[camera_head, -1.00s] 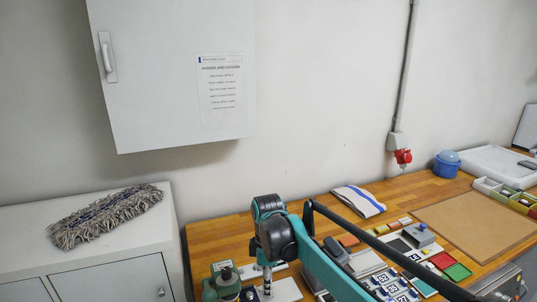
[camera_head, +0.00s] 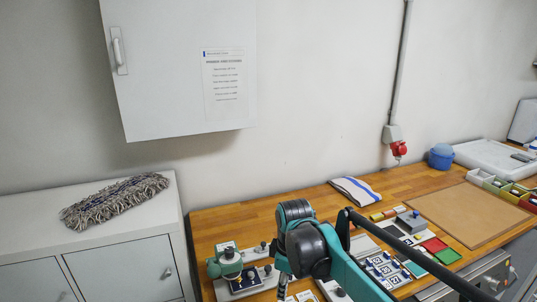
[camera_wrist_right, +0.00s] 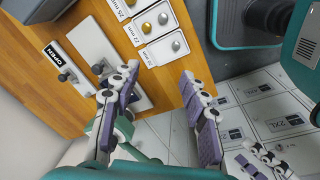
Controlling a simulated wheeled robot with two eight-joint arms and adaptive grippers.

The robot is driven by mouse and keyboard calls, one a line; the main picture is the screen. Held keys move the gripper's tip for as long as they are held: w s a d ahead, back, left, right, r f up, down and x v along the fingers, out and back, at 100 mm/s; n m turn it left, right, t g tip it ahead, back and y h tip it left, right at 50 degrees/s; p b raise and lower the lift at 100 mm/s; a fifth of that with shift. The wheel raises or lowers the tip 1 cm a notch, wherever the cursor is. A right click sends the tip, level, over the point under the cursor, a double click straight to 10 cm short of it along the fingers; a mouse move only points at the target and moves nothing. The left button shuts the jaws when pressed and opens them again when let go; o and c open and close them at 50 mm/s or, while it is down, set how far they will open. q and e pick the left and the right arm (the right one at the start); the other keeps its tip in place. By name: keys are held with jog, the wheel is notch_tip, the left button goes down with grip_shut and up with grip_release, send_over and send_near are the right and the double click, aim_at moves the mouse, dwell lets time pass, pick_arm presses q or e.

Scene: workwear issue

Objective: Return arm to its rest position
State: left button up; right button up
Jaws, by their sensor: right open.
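My right arm, teal with dark joints, rises from the lower right in the head view, and its elbow is in front of the wooden table (camera_head: 235,220). My right gripper (camera_wrist_right: 157,112) shows in the right wrist view, with two purple-padded fingers spread apart and nothing between them. It is near the table edge, with white label-bearing fronts, one reading 2XL, below and to the right. In the head view the right gripper is hidden or cut off at the bottom. My left gripper is in no view.
A green press (camera_head: 228,262) stands on the table's left part beside my arm. A tray of labelled compartments (camera_wrist_right: 150,30) holds metal pieces. Blue-white number cards (camera_head: 382,268), a folded cloth (camera_head: 355,190) and a brown mat (camera_head: 468,215) lie farther right. A white cabinet (camera_head: 120,245) stands left.

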jog(key=s+d+f+m+t+b, duration=0.1)
jog(key=s+d+f+m+t, duration=0.2)
jog(key=s+d+m, duration=0.3)
jog(key=s+d+f+m+t+b, duration=0.1)
jog(key=s+d+f+m+t, duration=0.1)
jog(key=s+d+m, duration=0.5)
jog(key=s+f+m, duration=0.1)
jog(key=s, duration=0.2)
jog(key=shift+s+d+f+t, duration=0.15)
jog(key=shift+f+t, duration=0.25)
